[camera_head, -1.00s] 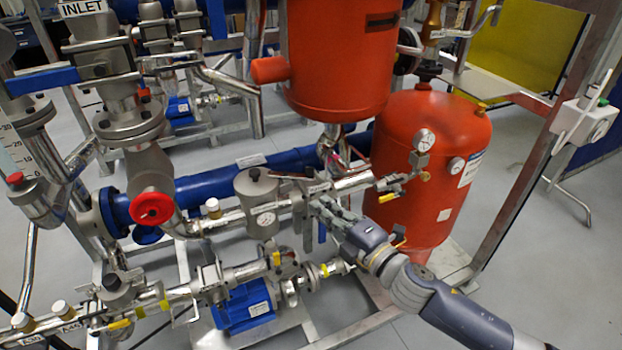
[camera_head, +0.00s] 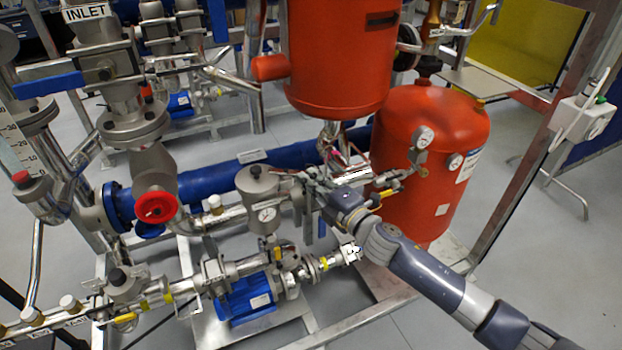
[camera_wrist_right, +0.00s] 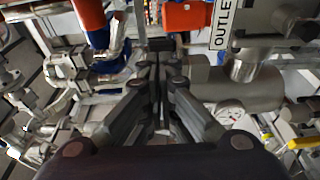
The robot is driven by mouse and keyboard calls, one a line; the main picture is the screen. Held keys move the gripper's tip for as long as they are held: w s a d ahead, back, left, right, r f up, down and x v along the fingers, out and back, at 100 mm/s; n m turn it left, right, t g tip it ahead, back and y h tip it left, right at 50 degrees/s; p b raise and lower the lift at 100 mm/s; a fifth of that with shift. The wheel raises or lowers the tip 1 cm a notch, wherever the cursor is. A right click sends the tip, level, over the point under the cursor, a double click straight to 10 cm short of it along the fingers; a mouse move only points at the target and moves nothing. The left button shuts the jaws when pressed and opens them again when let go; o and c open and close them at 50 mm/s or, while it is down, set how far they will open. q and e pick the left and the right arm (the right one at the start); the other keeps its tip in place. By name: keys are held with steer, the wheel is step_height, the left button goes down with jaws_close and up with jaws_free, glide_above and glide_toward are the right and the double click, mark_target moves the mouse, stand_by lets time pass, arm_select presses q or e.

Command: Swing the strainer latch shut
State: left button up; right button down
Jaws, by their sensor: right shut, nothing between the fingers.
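The strainer (camera_head: 257,190) looks like a grey metal pot with a knob on its lid and a round gauge on its front, set in the pipe run at mid-picture. Its grey body (camera_wrist_right: 240,88) also seems to show in the right wrist view, right of the fingers. My right gripper (camera_head: 308,182) is just right of the strainer, at about lid height. In the wrist view its fingers (camera_wrist_right: 155,65) are together with nothing between them. I cannot make out the latch clearly; the fingers partly cover the area beside the lid. My left gripper is out of view.
A large red tank (camera_head: 430,160) stands right of my right gripper, and a red vessel (camera_head: 335,60) hangs above it. A blue pump (camera_head: 245,298) sits below. A red-capped fitting (camera_head: 156,207) is to the left. Open floor lies at the right.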

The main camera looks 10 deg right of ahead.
steer(key=shift+d+y, duration=0.15)
steer(key=shift+y, duration=0.15)
steer(key=shift+w+d+n+g+y, duration=0.15)
steer(key=shift+n+g+y, duration=0.25)
steer(key=shift+n+y, duration=0.2)
